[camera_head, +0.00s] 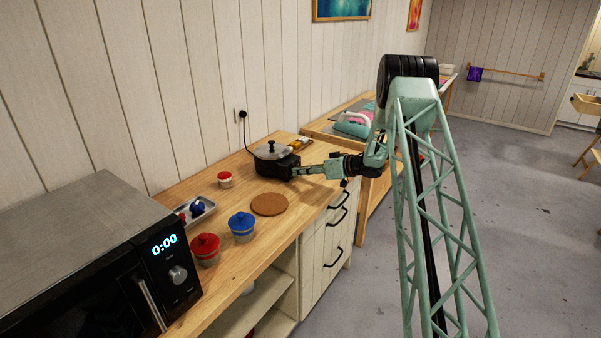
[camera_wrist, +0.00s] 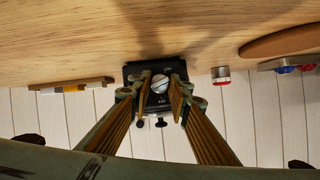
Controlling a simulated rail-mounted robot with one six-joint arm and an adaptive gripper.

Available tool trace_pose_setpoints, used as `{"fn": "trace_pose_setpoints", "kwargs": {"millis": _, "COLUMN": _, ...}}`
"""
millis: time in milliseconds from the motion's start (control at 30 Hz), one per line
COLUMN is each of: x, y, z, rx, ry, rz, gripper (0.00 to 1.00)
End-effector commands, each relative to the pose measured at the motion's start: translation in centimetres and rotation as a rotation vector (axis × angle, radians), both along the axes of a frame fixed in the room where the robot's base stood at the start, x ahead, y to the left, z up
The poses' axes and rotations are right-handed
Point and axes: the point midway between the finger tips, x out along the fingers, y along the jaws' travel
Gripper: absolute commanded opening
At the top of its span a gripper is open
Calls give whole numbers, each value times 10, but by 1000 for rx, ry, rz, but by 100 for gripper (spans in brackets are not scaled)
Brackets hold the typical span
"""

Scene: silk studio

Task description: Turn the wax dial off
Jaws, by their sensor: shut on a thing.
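The wax pot (camera_head: 270,150) is a dark pot with a glass lid and a black knob, standing on the wooden counter against the wall. Its black control box faces my gripper, and the box also shows in the wrist view (camera_wrist: 133,70). The round pale wax dial (camera_wrist: 160,84) sits on the front of that box, with a line across it. My gripper (camera_head: 297,171) reaches in from the right at the box. In the wrist view, its two fingers (camera_wrist: 160,88) stand on either side of the dial and are shut on it. The head view hides the dial behind the fingers.
A metal tray (camera_head: 205,209) and a microwave (camera_head: 90,260) are nearer. A wall plug (camera_head: 242,114) is behind the pot.

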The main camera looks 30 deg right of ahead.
Motion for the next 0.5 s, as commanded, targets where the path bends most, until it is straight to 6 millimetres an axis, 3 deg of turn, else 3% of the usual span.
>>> {"fn": "trace_pose_setpoints", "kwargs": {"millis": 500, "x": -1, "y": 1, "z": -2, "rx": -90, "ry": -52, "rz": 0, "gripper": 7}}
